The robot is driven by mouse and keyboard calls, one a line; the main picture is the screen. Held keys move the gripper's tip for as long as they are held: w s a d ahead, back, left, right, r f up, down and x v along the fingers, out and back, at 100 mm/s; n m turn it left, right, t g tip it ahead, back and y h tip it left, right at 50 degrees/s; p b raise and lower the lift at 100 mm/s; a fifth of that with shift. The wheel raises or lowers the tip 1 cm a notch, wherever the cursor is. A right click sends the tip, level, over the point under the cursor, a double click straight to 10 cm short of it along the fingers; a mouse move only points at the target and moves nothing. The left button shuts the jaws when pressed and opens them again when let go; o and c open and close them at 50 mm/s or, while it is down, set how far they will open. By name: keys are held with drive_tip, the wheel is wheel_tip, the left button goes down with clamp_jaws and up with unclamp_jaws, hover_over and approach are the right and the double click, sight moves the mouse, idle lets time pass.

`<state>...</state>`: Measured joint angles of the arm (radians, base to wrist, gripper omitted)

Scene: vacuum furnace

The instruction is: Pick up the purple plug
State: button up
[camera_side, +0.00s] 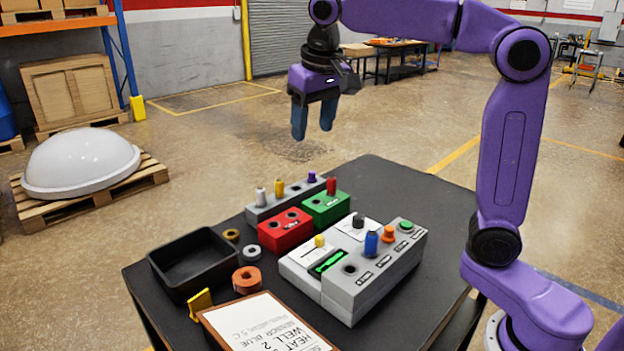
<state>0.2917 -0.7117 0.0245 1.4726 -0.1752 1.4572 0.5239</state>
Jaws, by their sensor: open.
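The purple plug (312,176) is small and stands upright in the long grey rack (262,212) at the back of the black table. A white plug (260,196) and a yellow plug (279,187) stand to its left in the same rack. My gripper (313,120) hangs in the air above and behind the rack, pointing down. Its two blue fingers are apart with nothing between them, well clear of the purple plug.
In front of the rack are a red block (285,231) and a green block (326,208) with a red plug. A grey control box (372,283) with coloured knobs, a black tray (192,262), tape rolls and a clipboard (265,325) fill the front. The table's back right is clear.

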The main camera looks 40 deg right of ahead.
drive_tip(key=w+d+m+h, duration=0.1)
drive_tip(key=w+d+m, duration=0.35)
drive_tip(key=w, duration=0.25)
drive_tip(key=m+h, duration=0.1)
drive_tip(key=m, duration=0.2)
hover_over(312, 172)
drive_tip(key=s+a, duration=0.2)
drive_tip(key=s, duration=0.1)
wheel_tip(312, 172, down, 18)
drive_tip(key=shift+w+d+f, duration=0.25)
drive_tip(key=shift+w+f, duration=0.2)
drive_tip(key=shift+f, duration=0.35)
drive_tip(key=shift+w+d+f, duration=0.25)
drive_tip(key=shift+w+f, duration=0.15)
drive_tip(key=shift+f, duration=0.35)
drive_tip(key=shift+w+d+f, duration=0.25)
drive_tip(key=shift+w+f, duration=0.2)
drive_tip(key=shift+f, duration=0.35)
clamp_jaws()
